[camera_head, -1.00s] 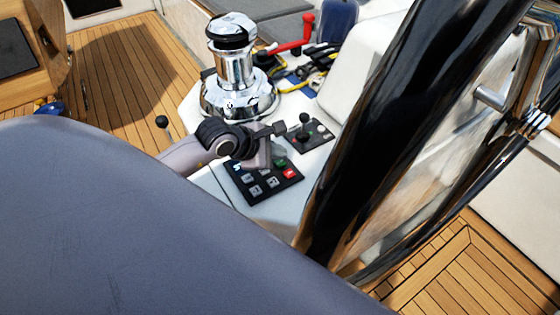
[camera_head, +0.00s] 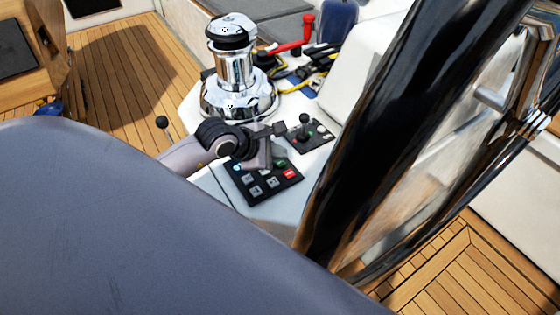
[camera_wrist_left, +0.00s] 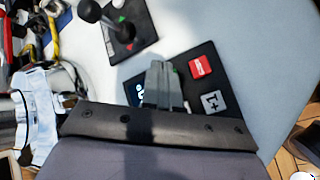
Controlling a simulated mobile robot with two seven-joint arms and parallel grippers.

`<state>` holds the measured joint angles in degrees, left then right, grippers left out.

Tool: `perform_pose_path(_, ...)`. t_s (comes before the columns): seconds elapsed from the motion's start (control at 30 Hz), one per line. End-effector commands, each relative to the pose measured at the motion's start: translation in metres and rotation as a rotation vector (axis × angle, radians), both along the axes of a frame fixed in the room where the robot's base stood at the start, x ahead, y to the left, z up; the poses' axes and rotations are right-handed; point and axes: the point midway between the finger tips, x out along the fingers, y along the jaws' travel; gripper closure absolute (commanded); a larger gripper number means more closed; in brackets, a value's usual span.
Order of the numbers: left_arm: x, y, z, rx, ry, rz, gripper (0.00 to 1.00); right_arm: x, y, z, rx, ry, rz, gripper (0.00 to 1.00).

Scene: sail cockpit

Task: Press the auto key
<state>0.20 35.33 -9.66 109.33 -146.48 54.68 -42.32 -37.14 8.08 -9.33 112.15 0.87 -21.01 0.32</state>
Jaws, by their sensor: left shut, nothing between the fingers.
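The black keypad (camera_head: 263,189) lies on the white console, with several grey keys, a red key (camera_head: 289,174) and a green key (camera_head: 281,163). I cannot read which key is marked auto. My left gripper (camera_head: 264,163) is shut and empty, held over the keypad's far part and hiding some keys. In the left wrist view its fingers (camera_wrist_left: 159,70) lie over the keypad beside the green key (camera_wrist_left: 176,71). The red key (camera_wrist_left: 200,66) and a grey key (camera_wrist_left: 212,101) are clear to the right. I cannot tell whether the fingertips touch a key. My right gripper is not in view.
A lever panel (camera_head: 305,133) with a black-knobbed lever sits just beyond the keypad. A chrome winch (camera_head: 237,75) stands behind my left gripper. A large dark wheel rim (camera_head: 385,120) rises close on the right. Ropes and a red handle (camera_head: 306,32) lie farther back.

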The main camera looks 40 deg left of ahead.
Motion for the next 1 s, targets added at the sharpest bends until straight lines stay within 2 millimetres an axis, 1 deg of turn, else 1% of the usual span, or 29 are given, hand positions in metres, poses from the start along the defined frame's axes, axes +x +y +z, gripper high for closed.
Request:
perform_pose_path(0.47, 0.000, 0.000, 0.000, 0.000, 0.000, 0.000, 1.00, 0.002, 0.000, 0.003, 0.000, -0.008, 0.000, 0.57)
perform_pose_path(0.77, 0.000, 0.000, -0.009, 0.001, 0.000, -0.001, 1.00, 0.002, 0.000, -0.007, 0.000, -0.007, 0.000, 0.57)
perform_pose_path(1.0, 0.000, 0.000, -0.008, 0.000, 0.000, 0.000, 1.00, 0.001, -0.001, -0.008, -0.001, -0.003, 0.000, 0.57)
